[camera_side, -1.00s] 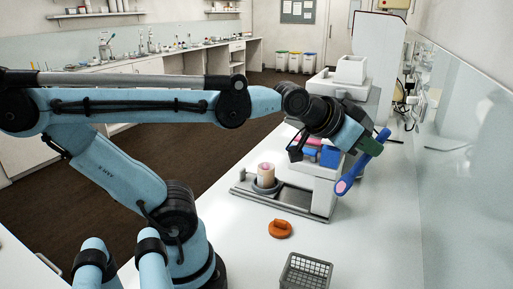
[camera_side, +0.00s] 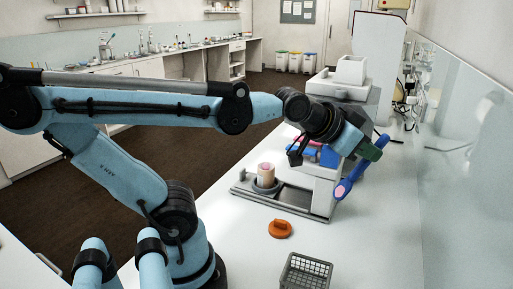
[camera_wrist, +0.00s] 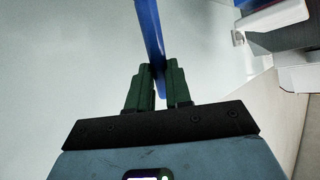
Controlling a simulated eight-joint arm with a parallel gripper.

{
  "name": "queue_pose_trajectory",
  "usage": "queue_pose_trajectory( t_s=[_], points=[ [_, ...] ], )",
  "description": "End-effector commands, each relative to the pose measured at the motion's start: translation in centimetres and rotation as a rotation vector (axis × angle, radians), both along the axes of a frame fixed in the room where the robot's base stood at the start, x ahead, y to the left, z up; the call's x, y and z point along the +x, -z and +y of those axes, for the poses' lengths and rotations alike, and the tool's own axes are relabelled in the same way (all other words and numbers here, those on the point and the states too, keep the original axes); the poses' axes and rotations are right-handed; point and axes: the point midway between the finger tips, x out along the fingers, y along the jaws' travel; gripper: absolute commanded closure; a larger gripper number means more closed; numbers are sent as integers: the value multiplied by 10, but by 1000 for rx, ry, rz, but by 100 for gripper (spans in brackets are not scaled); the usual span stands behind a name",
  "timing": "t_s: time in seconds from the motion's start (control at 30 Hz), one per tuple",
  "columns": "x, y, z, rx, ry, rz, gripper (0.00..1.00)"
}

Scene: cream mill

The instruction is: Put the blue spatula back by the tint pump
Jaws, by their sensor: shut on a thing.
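The blue spatula (camera_side: 345,187) is held by my gripper (camera_side: 371,152) in the side view. It slants, with its pink-tipped end low and left and its other end up and right, above the white bench. In the wrist view the blue spatula (camera_wrist: 150,32) runs up from between the green fingers of my gripper (camera_wrist: 158,78), which are shut on it. A white machine (camera_side: 350,85) with blue parts stands behind my wrist; whether it is the tint pump I cannot tell. My wrist hides part of it.
A jar (camera_side: 266,174) with pinkish contents stands on the machine's grey base. An orange lid-like piece (camera_side: 280,229) and a grey wire basket (camera_side: 305,272) are on the bench (camera_side: 375,240) in front. A glass panel (camera_side: 465,170) runs along the right. The front right bench is clear.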

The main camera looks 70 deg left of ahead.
Motion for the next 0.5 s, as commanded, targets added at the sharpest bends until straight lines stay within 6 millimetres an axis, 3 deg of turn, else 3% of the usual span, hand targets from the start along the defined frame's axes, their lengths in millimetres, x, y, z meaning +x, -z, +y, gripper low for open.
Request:
queue_pose_trajectory(
  t_s=[0.37,0.5],
  points=[
    [0,-43,0,0,0,64,100],
    [-9,-33,28,-6,-105,152,100]
  ],
)
